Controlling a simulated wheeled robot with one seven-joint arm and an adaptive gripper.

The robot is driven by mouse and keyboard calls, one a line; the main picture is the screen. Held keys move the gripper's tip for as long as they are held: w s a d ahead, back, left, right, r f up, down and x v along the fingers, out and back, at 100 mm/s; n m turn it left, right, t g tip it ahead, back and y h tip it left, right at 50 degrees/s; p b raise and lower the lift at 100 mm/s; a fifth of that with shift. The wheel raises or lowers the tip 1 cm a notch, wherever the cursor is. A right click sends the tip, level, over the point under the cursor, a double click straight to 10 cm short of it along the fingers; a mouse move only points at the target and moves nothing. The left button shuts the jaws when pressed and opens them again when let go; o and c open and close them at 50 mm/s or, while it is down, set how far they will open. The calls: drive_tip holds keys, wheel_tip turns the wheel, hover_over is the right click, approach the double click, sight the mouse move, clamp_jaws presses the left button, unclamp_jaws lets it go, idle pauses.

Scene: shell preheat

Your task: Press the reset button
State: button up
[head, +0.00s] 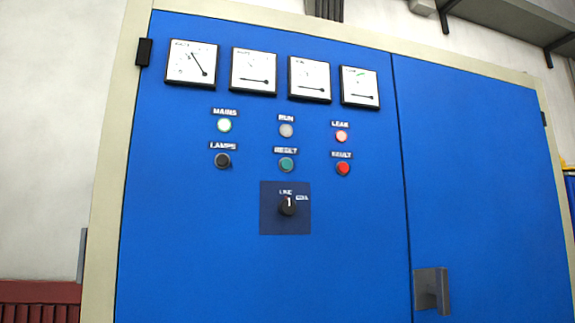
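The teal button (287,164) is in the lower row of the blue cabinet door, between a black button (223,160) marked LAMPS and a red button (343,168). The small label above the teal button is blurred but looks like RESET. The label over the red one looks like FAULT. Nothing covers the teal button. I cannot tell from this view whether it is pushed in. My gripper is not in view.
A black rotary knob (288,206) sits below the button. Several gauges line the top. A grey handle (432,290) juts from the right door.

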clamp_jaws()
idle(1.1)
